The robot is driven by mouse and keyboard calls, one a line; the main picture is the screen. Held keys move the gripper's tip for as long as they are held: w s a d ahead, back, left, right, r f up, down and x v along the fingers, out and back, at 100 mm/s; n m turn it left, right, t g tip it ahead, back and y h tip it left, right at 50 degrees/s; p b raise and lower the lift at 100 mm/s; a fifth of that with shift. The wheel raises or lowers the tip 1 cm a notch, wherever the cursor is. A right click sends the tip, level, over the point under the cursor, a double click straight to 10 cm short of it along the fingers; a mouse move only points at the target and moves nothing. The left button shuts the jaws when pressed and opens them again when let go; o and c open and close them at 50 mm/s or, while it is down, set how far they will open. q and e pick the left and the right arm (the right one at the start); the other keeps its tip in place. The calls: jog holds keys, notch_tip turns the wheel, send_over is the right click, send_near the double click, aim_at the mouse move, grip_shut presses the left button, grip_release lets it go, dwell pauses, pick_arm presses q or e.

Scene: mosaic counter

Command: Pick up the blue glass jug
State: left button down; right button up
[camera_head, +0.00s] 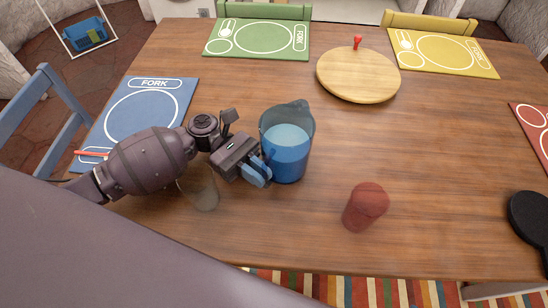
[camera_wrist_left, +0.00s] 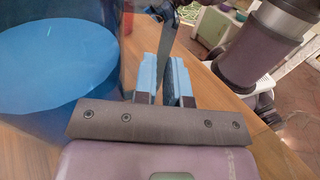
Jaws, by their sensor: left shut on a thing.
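The blue glass jug (camera_head: 288,148) is upright near the middle of the table, with blue liquid inside and its spout at the back. It also fills the left side of the left wrist view (camera_wrist_left: 55,85). My left gripper (camera_head: 258,172) is at the jug's left front side. In the left wrist view its blue fingertips (camera_wrist_left: 165,78) are closed around the jug's thin handle (camera_wrist_left: 167,40). I cannot tell whether the jug's base touches the table. My right gripper is in neither view.
A clear glass (camera_head: 201,190) stands under my left forearm, close to it. A red cup (camera_head: 365,207) stands right of the jug. A round wooden board (camera_head: 358,78) lies behind. Blue (camera_head: 180,92), green (camera_head: 255,40) and yellow (camera_head: 440,52) mats lie around. Table right of the jug is mostly free.

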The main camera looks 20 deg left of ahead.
pick_arm(q)
jog(key=shift+r, duration=0.25)
jog(key=shift+w+r, duration=0.1)
jog(key=shift+r, duration=0.15)
notch_tip(320, 180, up, 19)
jog(key=p, duration=0.4)
jog(key=shift+r+p, duration=0.15)
jog(key=shift+p, duration=0.2)
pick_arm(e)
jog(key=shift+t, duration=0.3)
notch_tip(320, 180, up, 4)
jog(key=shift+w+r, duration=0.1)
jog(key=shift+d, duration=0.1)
pick_arm(q)
jog(key=c, duration=1.8)
grip_release()
grip_shut()
